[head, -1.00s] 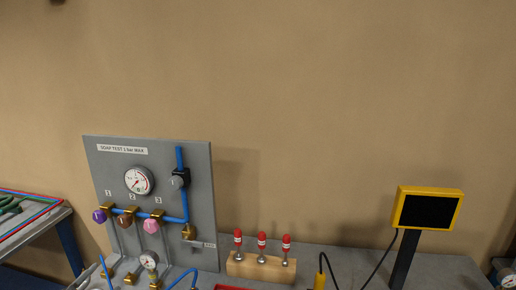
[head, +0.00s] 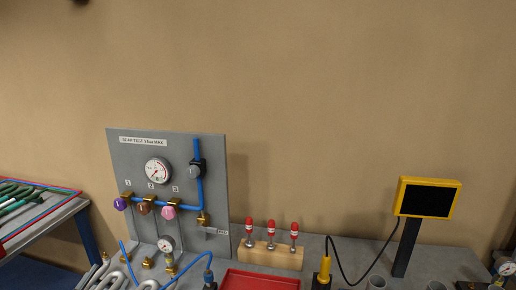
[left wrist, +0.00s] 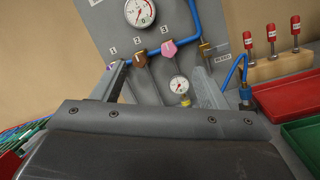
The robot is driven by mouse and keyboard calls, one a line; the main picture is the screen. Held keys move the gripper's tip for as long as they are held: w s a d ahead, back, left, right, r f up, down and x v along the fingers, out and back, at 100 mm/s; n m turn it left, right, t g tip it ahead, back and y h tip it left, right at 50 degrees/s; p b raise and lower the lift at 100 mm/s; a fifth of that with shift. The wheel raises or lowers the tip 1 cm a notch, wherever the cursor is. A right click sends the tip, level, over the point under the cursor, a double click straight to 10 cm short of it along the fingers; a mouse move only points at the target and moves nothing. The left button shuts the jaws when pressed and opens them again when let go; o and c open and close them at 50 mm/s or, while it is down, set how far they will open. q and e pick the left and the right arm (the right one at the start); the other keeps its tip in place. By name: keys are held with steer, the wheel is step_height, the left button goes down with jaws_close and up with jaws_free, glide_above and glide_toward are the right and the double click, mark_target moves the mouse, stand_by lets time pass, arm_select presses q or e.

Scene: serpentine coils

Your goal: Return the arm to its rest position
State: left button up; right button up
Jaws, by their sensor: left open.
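My left gripper (left wrist: 163,84) is open in the left wrist view, with one finger at each side and nothing seen between them. Behind the fingers stands a grey test panel (head: 144,190) with a round gauge (head: 158,170), blue tubing and purple, brown and pink knobs. A smaller gauge (left wrist: 179,86) shows between the fingers in the left wrist view. I cannot tell whether the fingers touch anything. I make out neither gripper in the head view.
A wooden block (head: 270,255) holds red-capped pins. A red tray (head: 262,280) lies in front, with a green tray (left wrist: 304,140) nearby. A yellow-framed screen (head: 427,198) stands right on a post. Grey coiled tubes (head: 104,278) lie low left. A side table (head: 45,228) is farther left.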

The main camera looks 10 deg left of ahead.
arm_select(q)
steer(key=s+a+f+n+g+y, duration=0.25)
steer(key=s+n+g+y, duration=0.45)
steer(key=n, duration=1)
steer(key=s+a+f+n+g+y, duration=0.1)
steer(key=s+f+n+g+y, duration=0.4)
steer(key=n, duration=1.1)
steer(key=s+d+f+n+g+h, duration=0.2)
steer(key=s+d+f+n+h, duration=0.25)
steer(key=s+d, duration=0.35)
steer(key=s+d+f+n+g+h, duration=0.3)
steer(key=s+d+n+h, duration=0.25)
steer(key=s+d, duration=0.25)
step_height(320, 180, down, 29)
steer(key=a+b, duration=0.2)
steer(key=b, duration=0.3)
steer(key=s+f+g+b, duration=0.1)
steer(key=s+f+b, duration=0.1)
steer(key=s+f, duration=0.5)
steer(key=s+d+f+g+b, duration=0.1)
steer(key=s+f+b, duration=0.2)
steer(key=s+f, duration=0.4)
step_height(320, 180, down, 8)
steer(key=shift+s+d+r+m+h, duration=0.2)
steer(key=shift+m+h, duration=0.1)
steer(key=shift+m, duration=0.1)
arm_select(e)
step_height(320, 180, down, 10)
steer(key=shift+s, duration=0.25)
